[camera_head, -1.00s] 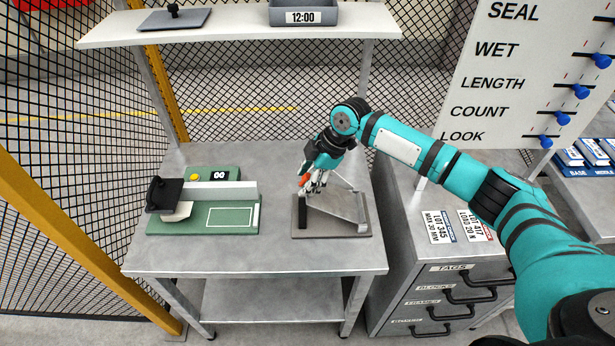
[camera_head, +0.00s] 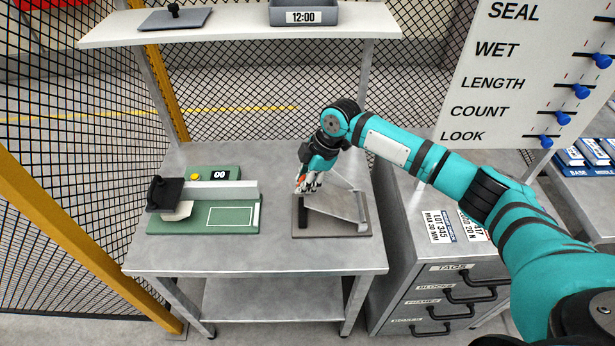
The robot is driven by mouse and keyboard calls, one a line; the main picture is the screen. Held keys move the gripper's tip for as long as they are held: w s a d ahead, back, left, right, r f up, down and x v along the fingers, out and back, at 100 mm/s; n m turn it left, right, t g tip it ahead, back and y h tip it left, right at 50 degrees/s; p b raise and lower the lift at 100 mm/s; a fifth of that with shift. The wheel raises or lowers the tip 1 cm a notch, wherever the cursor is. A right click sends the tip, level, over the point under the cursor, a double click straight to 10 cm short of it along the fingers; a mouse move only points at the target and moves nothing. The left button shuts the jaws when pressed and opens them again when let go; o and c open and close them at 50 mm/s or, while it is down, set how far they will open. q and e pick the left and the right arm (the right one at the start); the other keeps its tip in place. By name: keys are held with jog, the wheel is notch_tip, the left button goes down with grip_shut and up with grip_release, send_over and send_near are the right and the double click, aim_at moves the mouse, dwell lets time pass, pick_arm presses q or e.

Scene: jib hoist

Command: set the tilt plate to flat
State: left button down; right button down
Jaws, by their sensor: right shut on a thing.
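The tilt plate (camera_head: 334,210) is a grey plate on a darker base (camera_head: 345,234) at the right of the metal table. It looks tilted, with a gap under its raised side, and a slanted arm (camera_head: 362,206) stands at its right. A black bar (camera_head: 302,218) lies at the base's left side. My right gripper (camera_head: 307,186) is at the plate's upper left, pointing down. It is shut on a small part with orange at it; the gripper hides most of this part. My left gripper is not in view.
A green fixture (camera_head: 232,216) with a black handle and a "00" display stands at the table's left. A grey drawer cabinet (camera_head: 432,285) stands right of the table. The table's front strip is clear.

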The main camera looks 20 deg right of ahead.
jog(key=a+f+h, duration=0.1)
jog(key=f, duration=0.1)
jog(key=a+f+h+b, duration=0.1)
jog(key=f, duration=0.2)
jog(key=w+a+f+g+h+b, duration=0.1)
jog(key=a+f, duration=0.1)
jog(key=shift+f, duration=0.2)
jog(key=shift+a+f+b, duration=0.25)
jog(key=shift+f+b, duration=0.3)
jog(key=shift+f, duration=0.65)
jog(key=c, duration=1.3)
grip_release()
jog(key=shift+a, duration=0.1)
jog(key=shift+c, duration=0.2)
jog(key=shift+o, duration=1.2)
jog(key=shift+w+a, duration=0.1)
jog(key=shift+w, duration=0.05)
jog(key=shift+f, duration=0.1)
jog(key=shift+d, duration=0.2)
